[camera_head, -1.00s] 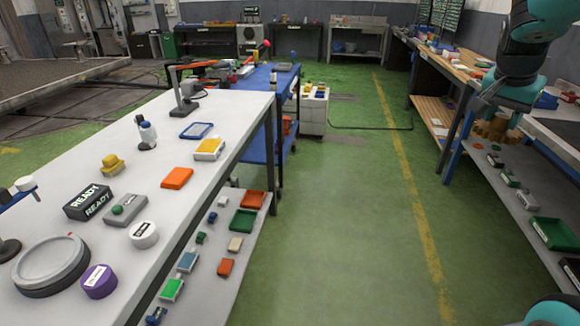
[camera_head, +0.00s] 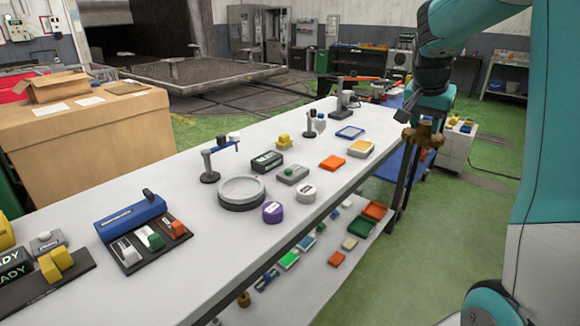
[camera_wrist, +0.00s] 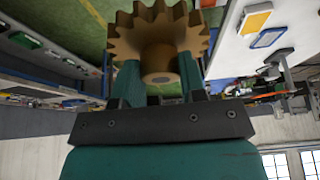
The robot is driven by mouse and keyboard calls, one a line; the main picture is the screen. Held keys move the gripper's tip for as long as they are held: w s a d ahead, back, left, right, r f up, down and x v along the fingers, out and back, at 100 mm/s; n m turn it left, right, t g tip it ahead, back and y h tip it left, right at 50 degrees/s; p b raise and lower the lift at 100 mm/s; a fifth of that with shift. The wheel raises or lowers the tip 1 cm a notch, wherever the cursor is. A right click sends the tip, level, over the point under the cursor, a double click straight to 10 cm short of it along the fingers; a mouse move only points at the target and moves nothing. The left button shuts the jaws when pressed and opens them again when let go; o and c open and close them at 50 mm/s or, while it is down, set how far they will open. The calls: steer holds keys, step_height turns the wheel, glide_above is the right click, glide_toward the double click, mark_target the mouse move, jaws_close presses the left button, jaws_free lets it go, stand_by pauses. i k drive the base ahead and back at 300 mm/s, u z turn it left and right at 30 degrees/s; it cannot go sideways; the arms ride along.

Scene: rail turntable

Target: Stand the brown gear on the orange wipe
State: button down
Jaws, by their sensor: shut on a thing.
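The brown gear (camera_head: 424,136) is held in my gripper (camera_head: 424,119), beyond the right edge of the white table and above the floor side. In the wrist view the toothed gear (camera_wrist: 158,28) fills the top middle, with its hub toward the camera and the fingers of my gripper (camera_wrist: 158,85) on either side of the hub. A flat orange pad, which looks like the orange wipe (camera_head: 332,162), lies on the white table, left of and apart from the gear. Its top is bare.
On the white table (camera_head: 330,189), a yellow-topped white block (camera_head: 361,148), a blue tray (camera_head: 349,132) and a grey box with a green button (camera_head: 291,173) stand around the orange pad. A purple puck (camera_head: 272,212) is nearer. A lower shelf holds coloured trays and blocks.

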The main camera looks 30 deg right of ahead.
mark_target(332, 161)
steer(key=u, duration=0.05)
steer(key=i, duration=1)
